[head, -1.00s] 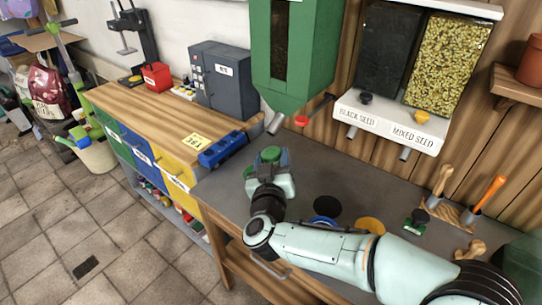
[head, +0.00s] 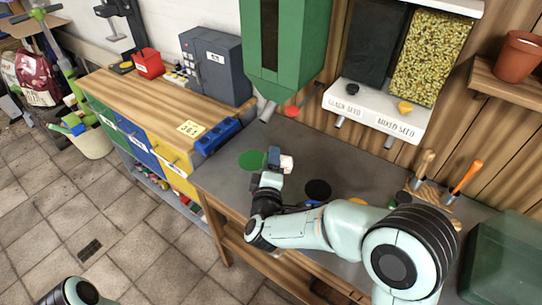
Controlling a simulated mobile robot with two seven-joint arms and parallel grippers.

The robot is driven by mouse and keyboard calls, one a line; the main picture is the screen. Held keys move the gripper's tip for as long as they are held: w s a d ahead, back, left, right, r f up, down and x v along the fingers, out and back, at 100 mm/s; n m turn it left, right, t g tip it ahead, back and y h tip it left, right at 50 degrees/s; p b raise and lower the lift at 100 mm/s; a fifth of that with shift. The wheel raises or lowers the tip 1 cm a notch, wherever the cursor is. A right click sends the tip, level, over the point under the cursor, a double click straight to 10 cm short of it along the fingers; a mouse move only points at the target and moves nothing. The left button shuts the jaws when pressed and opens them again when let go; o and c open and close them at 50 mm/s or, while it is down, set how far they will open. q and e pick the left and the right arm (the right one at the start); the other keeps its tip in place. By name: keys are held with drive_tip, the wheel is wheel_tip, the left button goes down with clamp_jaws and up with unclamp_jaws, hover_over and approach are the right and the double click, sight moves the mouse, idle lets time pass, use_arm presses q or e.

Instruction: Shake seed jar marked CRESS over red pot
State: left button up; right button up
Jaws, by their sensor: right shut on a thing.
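My right gripper (head: 272,173) is low over the grey bench, just right of a flat green disc (head: 253,160). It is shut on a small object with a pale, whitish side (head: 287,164). The fingers hide much of this object, and no CRESS marking can be read. A terracotta-red pot (head: 517,58) stands on the wooden wall shelf at the upper right, well away from the gripper. A smaller red container (head: 149,64) stands on the wooden cabinet top at the upper left. My left gripper is not in view.
The grey bench (head: 340,158) has a black disc (head: 318,190) right of the gripper. A green hopper (head: 288,45) and a white seed dispenser (head: 375,117) overhang its back. Wooden-handled tools (head: 465,177) stand at right.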

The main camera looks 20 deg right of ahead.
sight(265, 156)
drive_tip(key=shift+f+n+p, duration=0.2)
drive_tip(key=shift+n+p, duration=0.65)
drive_tip(key=shift+p, duration=0.05)
drive_tip(key=shift+f+n+p, duration=0.2)
drive_tip(key=shift+n+p, duration=0.65)
drive_tip(key=shift+p, duration=0.05)
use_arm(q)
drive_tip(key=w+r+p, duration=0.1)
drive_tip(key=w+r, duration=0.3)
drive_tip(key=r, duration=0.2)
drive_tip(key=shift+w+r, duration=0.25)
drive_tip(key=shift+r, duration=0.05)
use_arm(e)
drive_tip(key=shift+f+n, duration=0.3)
drive_tip(key=shift+n, duration=0.6)
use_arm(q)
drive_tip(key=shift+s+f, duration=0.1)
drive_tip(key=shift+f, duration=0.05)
